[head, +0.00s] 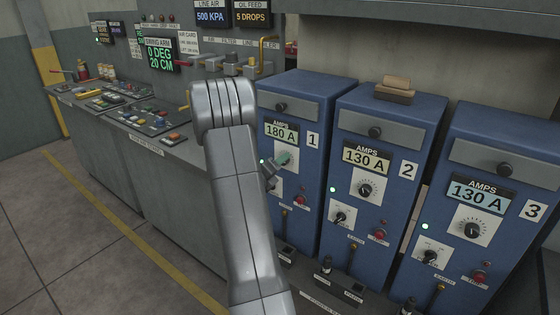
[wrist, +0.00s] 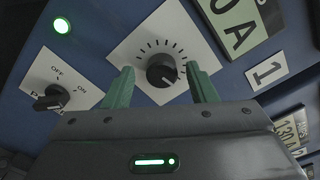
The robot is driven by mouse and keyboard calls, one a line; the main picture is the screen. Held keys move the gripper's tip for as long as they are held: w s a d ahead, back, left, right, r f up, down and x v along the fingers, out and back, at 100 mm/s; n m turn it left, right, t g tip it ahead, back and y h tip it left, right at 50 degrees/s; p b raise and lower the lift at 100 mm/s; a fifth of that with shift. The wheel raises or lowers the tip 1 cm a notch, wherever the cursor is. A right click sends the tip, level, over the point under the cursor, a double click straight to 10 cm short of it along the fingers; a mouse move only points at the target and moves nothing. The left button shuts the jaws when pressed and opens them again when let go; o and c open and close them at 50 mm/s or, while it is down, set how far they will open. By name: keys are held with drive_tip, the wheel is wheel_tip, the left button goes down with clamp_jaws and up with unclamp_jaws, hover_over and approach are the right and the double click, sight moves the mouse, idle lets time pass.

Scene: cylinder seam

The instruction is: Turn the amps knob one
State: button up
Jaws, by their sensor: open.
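The amps knob of unit 1 (wrist: 162,71) is a black dial on a white plate with tick marks, seen in the wrist view. My gripper (wrist: 160,83) is open, with one green finger on each side of the knob; I cannot tell whether they touch it. In the head view my gripper (head: 281,160) is at the front of blue unit 1 (head: 292,98), and my arm and fingers hide the knob.
An ON/OFF switch (wrist: 52,97) and a lit green lamp (wrist: 61,25) are left of the knob in the wrist view. Blue units 2 (head: 390,115) and 3 (head: 510,140) stand to the right, both reading 130 A. A control bench (head: 150,125) is on the left.

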drive_tip(key=shift+w+d, duration=0.2)
drive_tip(key=shift+d, duration=0.1)
drive_tip(key=shift+c, duration=0.4)
drive_tip(key=c, duration=0.9)
